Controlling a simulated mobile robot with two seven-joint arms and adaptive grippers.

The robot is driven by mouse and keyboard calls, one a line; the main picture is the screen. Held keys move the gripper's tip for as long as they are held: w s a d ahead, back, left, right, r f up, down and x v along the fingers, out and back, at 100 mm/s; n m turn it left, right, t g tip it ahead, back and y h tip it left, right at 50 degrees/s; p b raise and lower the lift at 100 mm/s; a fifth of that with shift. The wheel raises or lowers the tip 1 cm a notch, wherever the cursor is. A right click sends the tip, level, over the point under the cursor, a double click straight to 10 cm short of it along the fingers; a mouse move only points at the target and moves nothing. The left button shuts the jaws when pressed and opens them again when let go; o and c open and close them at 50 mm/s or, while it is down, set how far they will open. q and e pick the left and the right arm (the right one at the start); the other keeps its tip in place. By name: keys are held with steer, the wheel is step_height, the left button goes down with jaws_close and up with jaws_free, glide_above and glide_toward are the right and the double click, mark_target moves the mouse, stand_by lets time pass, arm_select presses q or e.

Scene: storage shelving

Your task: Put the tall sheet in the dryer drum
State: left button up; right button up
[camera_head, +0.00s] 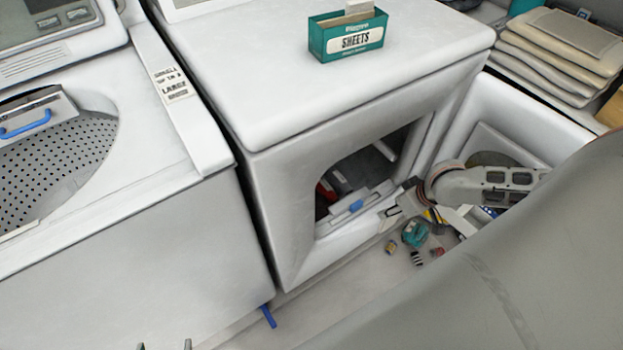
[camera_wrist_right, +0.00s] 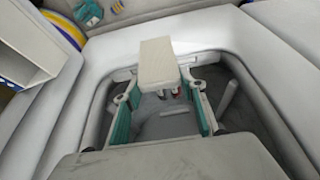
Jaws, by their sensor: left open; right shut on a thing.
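The dryer (camera_head: 290,150) stands in the middle of the head view with its front opening uncovered and the drum interior (camera_head: 375,165) dark. My right gripper (camera_wrist_right: 158,88) is shut on a pale cream sheet (camera_wrist_right: 157,62), which sticks out beyond the green-padded fingers. In the right wrist view, the dryer's white opening rim (camera_wrist_right: 85,85) surrounds them; I cannot tell how deep the sheet is. In the head view, my right arm reaches the opening's lower right, and the sheet is not clear there. My left gripper (camera_head: 165,346) shows only its parted fingertips at the bottom edge, apart from the dryer.
A green SHEETS box (camera_head: 347,36) with pale sheets stands on the dryer. A washer (camera_head: 130,220) is at left. The open dryer door (camera_head: 515,115) is at right. Small items, including a teal one (camera_head: 415,233), lie on the floor. Folded stacks (camera_head: 560,45) sit at upper right.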

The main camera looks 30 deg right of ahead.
steer(key=shift+f, duration=0.25)
steer(key=w+a+f+t+b, duration=0.2)
steer(key=w+b, duration=0.6)
steer(key=w, duration=1.3)
step_height(320, 180, down, 7)
steer(key=t+b, duration=0.1)
steer(key=b, duration=0.1)
steer(key=shift+w+d, duration=0.2)
steer(key=shift+w, duration=0.25)
steer(key=shift+w+r, duration=0.7)
steer(key=shift+w, duration=0.2)
steer(key=shift+c, duration=0.7)
steer(key=w+g+b, duration=0.1)
steer(key=w+f+g+b, duration=0.1)
steer(key=w+g, duration=0.1)
steer(key=shift+w+a+f, duration=0.1)
steer(key=shift+a, duration=0.1)
steer(key=shift+w, duration=0.2)
steer(key=shift+c, duration=0.9)
steer(key=o, duration=1.1)
arm_select(q)
steer(key=w+d+r+n+t+h, duration=0.1)
steer(key=w+d+r+n+h, duration=0.1)
steer(key=d, duration=0.5)
steer(key=shift+w+d+r+t, duration=0.3)
steer(key=shift+d, duration=0.05)
arm_select(e)
steer(key=shift+o, duration=0.2)
